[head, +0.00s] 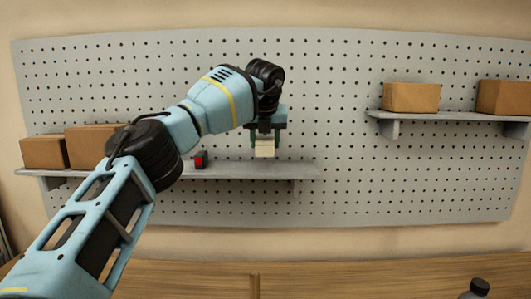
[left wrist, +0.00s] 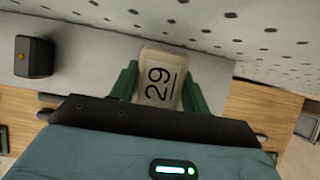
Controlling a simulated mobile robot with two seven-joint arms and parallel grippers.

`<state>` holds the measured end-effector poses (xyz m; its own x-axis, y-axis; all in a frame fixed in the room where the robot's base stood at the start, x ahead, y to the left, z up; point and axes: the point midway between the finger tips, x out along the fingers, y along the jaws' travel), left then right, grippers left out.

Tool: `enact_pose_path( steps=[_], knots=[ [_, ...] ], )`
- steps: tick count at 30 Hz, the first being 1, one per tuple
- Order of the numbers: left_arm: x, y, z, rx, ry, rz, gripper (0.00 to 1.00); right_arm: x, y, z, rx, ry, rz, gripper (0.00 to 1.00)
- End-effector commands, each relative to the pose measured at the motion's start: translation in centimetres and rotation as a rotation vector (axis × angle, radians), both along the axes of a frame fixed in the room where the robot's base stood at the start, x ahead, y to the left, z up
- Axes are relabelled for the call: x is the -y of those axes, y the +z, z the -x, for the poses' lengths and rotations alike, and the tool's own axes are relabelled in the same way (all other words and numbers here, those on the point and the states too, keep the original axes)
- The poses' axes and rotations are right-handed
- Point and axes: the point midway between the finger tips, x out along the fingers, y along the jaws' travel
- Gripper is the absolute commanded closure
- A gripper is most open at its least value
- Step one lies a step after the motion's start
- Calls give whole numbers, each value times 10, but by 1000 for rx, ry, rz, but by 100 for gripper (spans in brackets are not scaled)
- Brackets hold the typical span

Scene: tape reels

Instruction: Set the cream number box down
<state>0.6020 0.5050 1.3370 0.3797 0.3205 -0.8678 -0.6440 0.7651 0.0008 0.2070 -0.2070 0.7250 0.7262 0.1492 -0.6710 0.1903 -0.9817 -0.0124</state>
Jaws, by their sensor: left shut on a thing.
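The cream number box (left wrist: 160,78) is marked 29 and sits between the green fingers of my left gripper (left wrist: 160,92) in the left wrist view. In the head view the cream box (head: 265,148) hangs below my left gripper (head: 265,143), which is shut on it. It is over or just in front of the lower grey shelf (head: 245,171). I cannot tell whether its underside touches the shelf. My right gripper is in neither view.
A small dark box with a red face (head: 201,160) stands on the lower shelf, left of the gripper. Cardboard boxes (head: 45,152) are at the shelf's left end. More boxes (head: 411,97) stand on the right shelf (head: 450,115). The lower shelf's right end is clear.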

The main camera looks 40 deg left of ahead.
Motion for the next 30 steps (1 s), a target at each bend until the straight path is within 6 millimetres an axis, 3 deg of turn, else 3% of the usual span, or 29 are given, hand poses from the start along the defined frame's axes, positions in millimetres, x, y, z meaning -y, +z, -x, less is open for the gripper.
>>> enact_pose_path(
  steps=[11, 20, 30],
  knots=[
    [-6, -2, -5, 2, 0, -1, 80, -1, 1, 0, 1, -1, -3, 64],
    [-6, -32, -4, 3, 0, 0, 80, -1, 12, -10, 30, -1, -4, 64],
    [-6, -38, -5, 0, 1, 0, 80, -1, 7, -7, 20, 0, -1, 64]
  ],
)
